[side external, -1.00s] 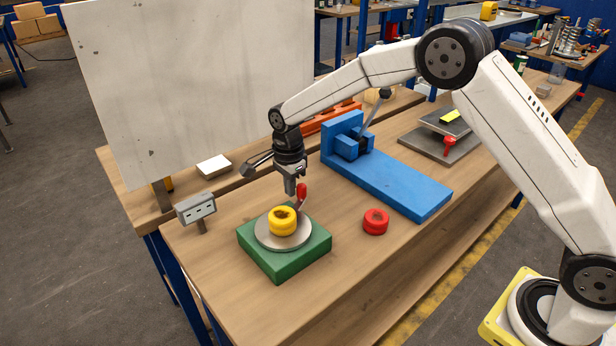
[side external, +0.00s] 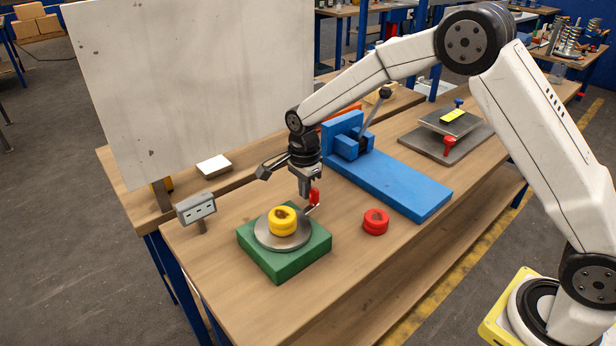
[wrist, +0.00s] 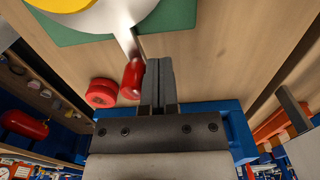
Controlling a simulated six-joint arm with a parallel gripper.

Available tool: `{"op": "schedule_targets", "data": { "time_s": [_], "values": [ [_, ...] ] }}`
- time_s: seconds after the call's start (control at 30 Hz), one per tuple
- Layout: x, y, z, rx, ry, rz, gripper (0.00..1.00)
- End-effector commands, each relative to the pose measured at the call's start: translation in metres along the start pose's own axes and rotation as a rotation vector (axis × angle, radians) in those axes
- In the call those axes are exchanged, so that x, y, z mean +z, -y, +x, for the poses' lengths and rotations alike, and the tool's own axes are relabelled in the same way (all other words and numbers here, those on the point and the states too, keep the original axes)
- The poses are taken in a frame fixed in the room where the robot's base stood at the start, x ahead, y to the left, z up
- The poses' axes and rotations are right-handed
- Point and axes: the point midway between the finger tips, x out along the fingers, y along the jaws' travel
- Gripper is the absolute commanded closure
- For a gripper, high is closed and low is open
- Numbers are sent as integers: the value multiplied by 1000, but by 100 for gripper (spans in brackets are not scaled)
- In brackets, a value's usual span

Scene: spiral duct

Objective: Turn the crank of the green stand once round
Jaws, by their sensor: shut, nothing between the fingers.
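The green stand (side external: 285,265) sits on the workbench with a round grey plate (side external: 262,238) on top. A yellow ring-shaped piece (side external: 282,221) rests on the plate. The crank's red handle (side external: 314,197) stands upright on a grey arm reaching out from the plate to the right and back. My gripper (side external: 304,194) points down just left of the red handle. In the wrist view the shut fingers (wrist: 159,84) lie right beside the red handle (wrist: 132,80), seemingly against it; contact is hard to confirm. The stand's green top (wrist: 170,22) shows at the upper edge there.
A red ring-shaped piece (side external: 376,221) lies on the bench right of the stand. A blue fixture with a lever (side external: 385,180) stands behind. A grey socket box (side external: 196,207) and a white panel (side external: 190,90) are at left. The front bench top is clear.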

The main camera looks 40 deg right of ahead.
Motion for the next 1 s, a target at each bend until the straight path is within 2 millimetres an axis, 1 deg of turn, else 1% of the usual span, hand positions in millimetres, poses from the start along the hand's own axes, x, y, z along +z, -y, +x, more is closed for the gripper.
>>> {"op": "schedule_targets", "data": {
  "time_s": [0.33,0.7,1.0],
  "values": [
    [-1,-2,0,1,0,0,100],
    [-6,-20,0,0,0,1,100],
    [-6,-21,0,0,0,0,100]
  ]
}}
